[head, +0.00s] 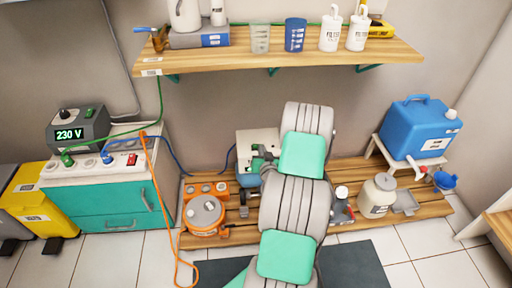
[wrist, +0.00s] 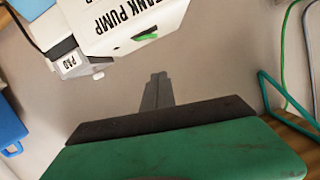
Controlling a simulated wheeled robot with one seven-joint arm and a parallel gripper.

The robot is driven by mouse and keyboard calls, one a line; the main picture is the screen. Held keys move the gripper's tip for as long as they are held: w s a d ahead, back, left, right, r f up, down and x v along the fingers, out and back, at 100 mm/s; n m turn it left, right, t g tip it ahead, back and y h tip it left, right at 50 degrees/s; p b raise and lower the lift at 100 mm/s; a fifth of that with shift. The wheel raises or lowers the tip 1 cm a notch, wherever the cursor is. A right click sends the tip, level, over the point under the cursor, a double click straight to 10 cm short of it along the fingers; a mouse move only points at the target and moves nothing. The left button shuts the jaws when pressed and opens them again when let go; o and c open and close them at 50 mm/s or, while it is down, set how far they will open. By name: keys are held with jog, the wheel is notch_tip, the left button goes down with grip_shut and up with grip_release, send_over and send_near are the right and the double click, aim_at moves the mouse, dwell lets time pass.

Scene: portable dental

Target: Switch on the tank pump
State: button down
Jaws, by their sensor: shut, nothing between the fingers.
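The white tank pump box (head: 250,137) stands against the wall at the middle of the head view, partly hidden behind my gripper and arm. In the wrist view the tank pump box (wrist: 110,22) is at the top, its "TANK PUMP" lettering upside down. A small green switch (wrist: 146,36) shows on its face; I cannot tell its setting. My gripper (wrist: 157,78) is shut and empty, its fingertips pointing toward the box and below the switch in the picture. They look apart from the switch. In the head view my gripper (head: 262,162) is in front of the box.
A grey part labelled "PAD" (wrist: 75,64) adjoins the box. A blue tank (head: 418,127) is at far right. A shelf (head: 290,50) with green brackets hangs above.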

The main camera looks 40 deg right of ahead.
jog(key=b, duration=0.1)
send_over(256, 152)
jog(key=f, duration=0.2)
jog(key=shift+s+d+f, duration=0.1)
jog(key=shift+d+f, duration=0.2)
jog(key=shift+d, duration=0.05)
jog(key=f, duration=0.2)
jog(key=shift+a+f+b, duration=0.3)
jog(key=shift+f+b, duration=0.05)
jog(key=shift+b, duration=0.05)
jog(key=shift+f, duration=0.35)
